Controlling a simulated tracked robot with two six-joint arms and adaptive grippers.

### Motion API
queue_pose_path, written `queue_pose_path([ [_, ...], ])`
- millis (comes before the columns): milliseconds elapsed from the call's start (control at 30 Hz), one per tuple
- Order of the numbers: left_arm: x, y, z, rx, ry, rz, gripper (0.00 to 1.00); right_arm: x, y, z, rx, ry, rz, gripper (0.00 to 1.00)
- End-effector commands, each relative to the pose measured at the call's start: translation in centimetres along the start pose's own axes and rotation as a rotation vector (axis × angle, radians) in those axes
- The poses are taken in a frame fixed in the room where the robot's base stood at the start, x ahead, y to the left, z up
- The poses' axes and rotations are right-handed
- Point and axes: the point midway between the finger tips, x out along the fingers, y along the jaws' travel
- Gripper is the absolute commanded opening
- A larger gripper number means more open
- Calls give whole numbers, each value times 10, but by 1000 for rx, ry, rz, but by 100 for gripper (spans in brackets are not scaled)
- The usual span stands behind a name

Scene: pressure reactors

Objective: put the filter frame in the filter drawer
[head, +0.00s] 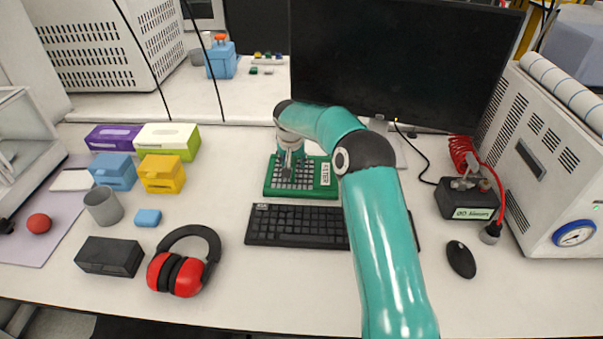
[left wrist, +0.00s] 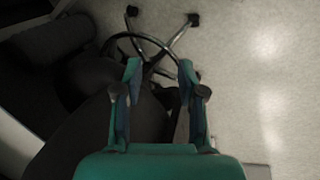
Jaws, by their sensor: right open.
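A green tray (head: 272,186) with a pale grid and a white label lies on the desk behind the keyboard; I cannot tell whether it is the filter frame or only holds it. My right gripper (head: 288,172) points down over the grid, its jaws open; contact is too small to tell. The gripper and arm hide part of the tray. I cannot identify a filter drawer with certainty; the white vented machine (head: 560,150) at the right has a dark rectangular panel. My left gripper (left wrist: 160,70) is open and empty above the floor in the left wrist view.
The keyboard (head: 290,226) lies in front of the tray, the monitor (head: 400,65) behind. A mouse (head: 460,259), a black box with a red coiled cable (head: 470,198), and red ear defenders (head: 187,262) are nearby. An office chair (left wrist: 150,40) shows below my left gripper.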

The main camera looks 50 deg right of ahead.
Motion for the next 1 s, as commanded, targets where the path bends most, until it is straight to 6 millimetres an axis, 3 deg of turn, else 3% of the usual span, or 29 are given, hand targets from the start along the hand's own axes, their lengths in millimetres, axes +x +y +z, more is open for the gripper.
queue_pose_path([
  [133,-7,2,0,0,0,0,40,17,0,0,-1,-2,1,45],
  [400,-6,2,0,0,0,0,40,22,0,0,-1,1,-1,45],
  [467,-6,2,0,0,0,0,40,22,0,0,-1,1,-1,39],
  [700,-6,2,0,0,0,0,40,22,0,0,-1,1,-1,0],
  [1000,-7,2,0,0,0,0,40,21,0,-1,-1,2,-1,0],
])
